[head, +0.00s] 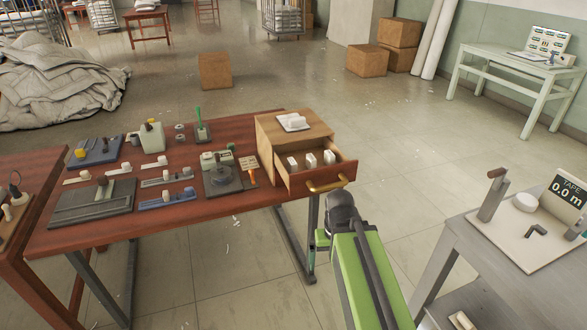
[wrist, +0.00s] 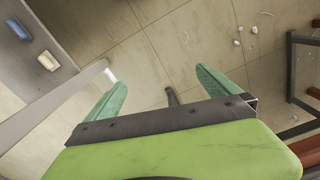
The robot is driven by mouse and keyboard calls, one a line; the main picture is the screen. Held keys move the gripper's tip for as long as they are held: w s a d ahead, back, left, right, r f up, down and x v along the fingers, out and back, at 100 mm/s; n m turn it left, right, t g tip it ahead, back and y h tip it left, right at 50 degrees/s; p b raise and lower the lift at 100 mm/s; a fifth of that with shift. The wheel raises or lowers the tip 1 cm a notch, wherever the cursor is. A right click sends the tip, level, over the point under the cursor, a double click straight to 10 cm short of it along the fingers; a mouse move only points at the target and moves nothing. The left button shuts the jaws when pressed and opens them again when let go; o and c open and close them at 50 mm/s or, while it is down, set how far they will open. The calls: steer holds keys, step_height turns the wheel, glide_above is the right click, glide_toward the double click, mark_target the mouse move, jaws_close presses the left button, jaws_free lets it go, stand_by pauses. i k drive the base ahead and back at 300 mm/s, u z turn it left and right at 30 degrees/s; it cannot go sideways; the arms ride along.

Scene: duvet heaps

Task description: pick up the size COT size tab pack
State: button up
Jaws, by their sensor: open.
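Three small white packs stand in an open wooden drawer (head: 340,172): a left pack (head: 292,163), a middle pack (head: 310,160) and a right pack (head: 329,157). Their markings are too small to read, so I cannot tell which, if any, is the COT size tab pack. Another white item (head: 294,121) lies on top of the drawer cabinet (head: 275,131). In the wrist view my gripper (wrist: 160,80) has its two green fingers apart, with nothing between them, above bare floor. In the head view my arm is in front of the drawer, and the fingers are mostly hidden.
The red table (head: 225,127) carries several small tools and trays left of the cabinet. A grey table (head: 450,240) stands at the right with a tape display (head: 565,197). Its low shelf (wrist: 25,75) holds small items. Open floor lies between the tables.

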mark_target(292, 165)
steer(key=u, duration=0.85)
steer(key=i, duration=1.05)
steer(key=u, duration=1.3)
steer(key=k, duration=0.85)
steer(key=u, duration=0.1)
